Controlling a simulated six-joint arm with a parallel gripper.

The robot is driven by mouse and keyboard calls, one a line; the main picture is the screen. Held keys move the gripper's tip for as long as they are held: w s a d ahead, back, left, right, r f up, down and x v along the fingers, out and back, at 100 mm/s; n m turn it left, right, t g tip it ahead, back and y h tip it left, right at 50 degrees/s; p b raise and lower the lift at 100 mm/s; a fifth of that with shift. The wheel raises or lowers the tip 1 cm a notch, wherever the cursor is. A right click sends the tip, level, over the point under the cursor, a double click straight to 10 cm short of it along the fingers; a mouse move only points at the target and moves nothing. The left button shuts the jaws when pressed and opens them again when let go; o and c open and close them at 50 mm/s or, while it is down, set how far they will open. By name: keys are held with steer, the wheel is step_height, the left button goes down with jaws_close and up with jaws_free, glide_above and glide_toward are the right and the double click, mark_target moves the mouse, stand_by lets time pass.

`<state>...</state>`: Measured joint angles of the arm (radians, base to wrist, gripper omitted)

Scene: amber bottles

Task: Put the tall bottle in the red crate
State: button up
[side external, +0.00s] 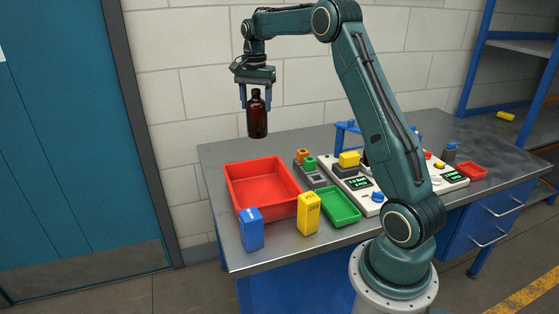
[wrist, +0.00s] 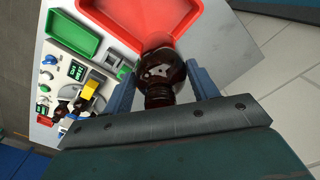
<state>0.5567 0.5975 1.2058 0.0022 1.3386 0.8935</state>
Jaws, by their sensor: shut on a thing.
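A dark amber bottle (side external: 257,116) hangs upright in the side external view, its neck between the fingers of my gripper (side external: 256,97). My gripper is shut on the bottle and holds it well above the table. The red crate (side external: 235,186) stands on the left part of the table, below and near the held bottle; its visible inside is empty. In the wrist view the bottle (wrist: 165,75) shows between the blue fingers of my gripper (wrist: 161,92), overlapping the edge of the red crate (wrist: 188,18).
A blue box (side external: 251,229) and a yellow box (side external: 308,213) stand in front of the crate. A green tray (side external: 341,207), grey-white devices (side external: 358,188) and a small red tray (side external: 472,171) lie to the right. The table's left edge is close to the crate.

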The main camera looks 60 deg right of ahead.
steer(key=s+a+r, duration=0.2)
steer(key=s+a, duration=0.2)
steer(key=a, duration=0.3)
step_height(320, 180, down, 16)
steer(key=shift+s+r, duration=0.15)
steer(key=shift+r, duration=0.05)
stand_by(0.4)
steer(key=shift+d, duration=0.1)
steer(key=shift+f, duration=2.15)
steer(key=shift+f, duration=0.15)
steer(key=o, duration=1.4)
